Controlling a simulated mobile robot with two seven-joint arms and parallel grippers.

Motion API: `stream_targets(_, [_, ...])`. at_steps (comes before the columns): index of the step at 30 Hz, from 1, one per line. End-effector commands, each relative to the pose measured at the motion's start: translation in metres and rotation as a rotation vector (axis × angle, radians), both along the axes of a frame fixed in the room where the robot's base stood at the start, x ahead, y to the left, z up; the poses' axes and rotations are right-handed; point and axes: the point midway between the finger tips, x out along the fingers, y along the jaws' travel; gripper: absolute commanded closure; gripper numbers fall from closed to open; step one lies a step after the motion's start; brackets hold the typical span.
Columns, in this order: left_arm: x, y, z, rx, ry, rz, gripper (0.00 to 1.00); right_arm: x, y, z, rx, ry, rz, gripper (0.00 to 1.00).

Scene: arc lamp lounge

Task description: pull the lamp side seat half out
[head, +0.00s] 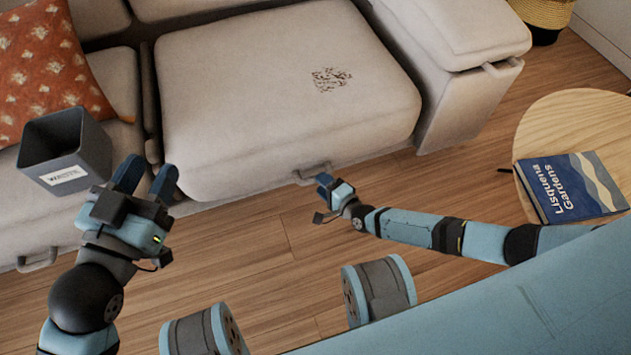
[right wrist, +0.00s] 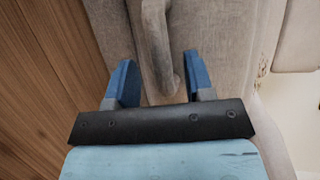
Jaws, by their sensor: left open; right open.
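The sofa's right seat (head: 270,90) is a pale padded block with a grey fabric pull loop (head: 312,172) low on its front. My right gripper (head: 323,181) is in front of that loop with its fingers pointing at the seat. In the right wrist view the open blue fingers (right wrist: 160,82) stand on either side of the loop (right wrist: 157,40), with a gap to each finger. My left gripper (head: 145,178) is open and empty, near the left front corner of this seat. The lamp is not seen in these views.
Dark crumbs (head: 330,79) lie on the right seat. A grey bin (head: 65,150) with a white label is at the left seat, beside my left gripper. A round wooden table (head: 560,115) with a blue book (head: 572,187) stands at right. Bare wood floor (head: 270,245) lies before the seat.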

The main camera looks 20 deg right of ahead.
Motion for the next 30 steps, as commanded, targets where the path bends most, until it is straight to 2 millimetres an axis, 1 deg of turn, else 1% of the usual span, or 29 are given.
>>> stream_targets(1, [0.002,0.001,-0.003,0.013,-0.021,0.0,0.57,0.009,0.004,-0.004,0.0,-0.002,0.0,0.52])
stream_targets(6, [0.005,0.003,-0.001,0.04,-0.069,0.005,0.57,0.026,0.013,-0.007,-0.001,0.001,0.001,0.52])
stream_targets(11, [0.007,0.003,0.003,0.046,-0.094,0.006,0.57,0.033,0.015,-0.007,-0.001,0.0,0.001,0.52])
stream_targets(18, [0.005,0.005,0.004,0.056,-0.099,0.003,0.57,0.033,0.015,-0.006,-0.001,0.0,0.0,0.52])
stream_targets(19, [0.005,0.005,0.004,0.057,-0.099,0.003,0.57,0.033,0.015,-0.006,-0.001,0.0,0.0,0.56])
stream_targets(20, [0.005,0.005,0.004,0.057,-0.098,0.002,0.57,0.033,0.015,-0.006,-0.001,0.0,0.0,0.63])
stream_targets(21, [0.005,0.005,0.003,0.057,-0.098,0.002,0.57,0.033,0.015,-0.006,-0.001,0.0,0.0,0.72])
stream_targets(23, [0.005,0.005,0.003,0.058,-0.097,0.002,0.57,0.033,0.015,-0.006,-0.001,0.0,0.0,0.86])
stream_targets(24, [0.005,0.005,0.003,0.058,-0.097,0.002,0.57,0.033,0.015,-0.006,-0.001,0.0,0.0,0.95])
stream_targets(25, [0.005,0.005,0.003,0.058,-0.097,0.002,0.57,0.033,0.015,-0.006,-0.001,0.0,0.0,1.0])
stream_targets(30, [0.005,0.005,0.005,0.055,-0.095,0.003,0.57,0.03,0.015,-0.006,-0.001,0.002,0.001,1.0])
